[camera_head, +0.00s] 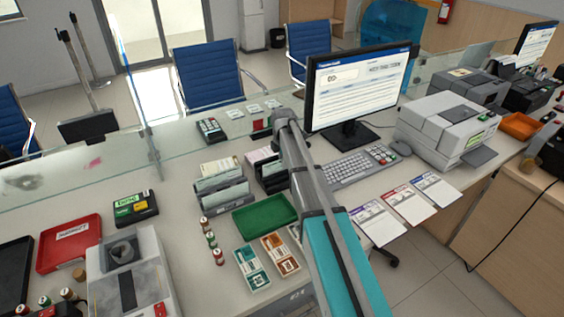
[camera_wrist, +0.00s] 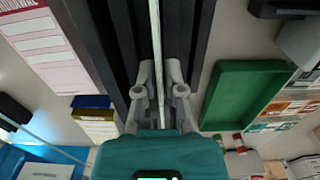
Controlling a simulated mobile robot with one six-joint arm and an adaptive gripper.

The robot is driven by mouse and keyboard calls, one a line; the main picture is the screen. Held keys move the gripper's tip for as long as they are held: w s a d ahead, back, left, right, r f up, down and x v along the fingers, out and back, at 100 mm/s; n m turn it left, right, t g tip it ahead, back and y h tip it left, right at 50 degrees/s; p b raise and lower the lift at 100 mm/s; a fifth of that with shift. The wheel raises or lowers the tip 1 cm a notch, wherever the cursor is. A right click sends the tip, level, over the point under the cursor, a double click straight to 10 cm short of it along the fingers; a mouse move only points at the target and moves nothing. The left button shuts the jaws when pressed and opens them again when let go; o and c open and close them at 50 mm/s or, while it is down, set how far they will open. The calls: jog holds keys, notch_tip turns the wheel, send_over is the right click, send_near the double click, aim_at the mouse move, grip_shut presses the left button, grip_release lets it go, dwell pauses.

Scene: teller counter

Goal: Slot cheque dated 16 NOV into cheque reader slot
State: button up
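In the wrist view, my gripper (camera_wrist: 160,88) is at a black rack (camera_wrist: 118,45). Its two grey fingers stand apart, one on either side of a thin white sheet (camera_wrist: 156,30) seen edge-on. The sheet stands in the rack and a gap shows beside the fingers. No date can be read on it, so I cannot tell whether it is the 16 NOV cheque. In the head view, my arm hides the gripper and part of the dark rack (camera_head: 273,184). A grey machine (camera_head: 438,122) stands at the right; I cannot tell whether it is the cheque reader.
A green tray (camera_head: 262,216) lies in front of the racks; it also shows in the wrist view (camera_wrist: 222,112). Another rack with papers (camera_head: 221,196) stands left. A monitor (camera_head: 357,85) and keyboard (camera_head: 352,170) stand right. A glass screen (camera_head: 70,175) runs along the counter's back.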

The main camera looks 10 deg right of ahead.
jog(key=shift+f+b, duration=0.3)
jog(key=shift+f, duration=0.15)
grip_shut()
jog(key=shift+r, duration=0.2)
jog(key=shift+r+p, duration=5.55)
jog(key=shift+p, duration=0.25)
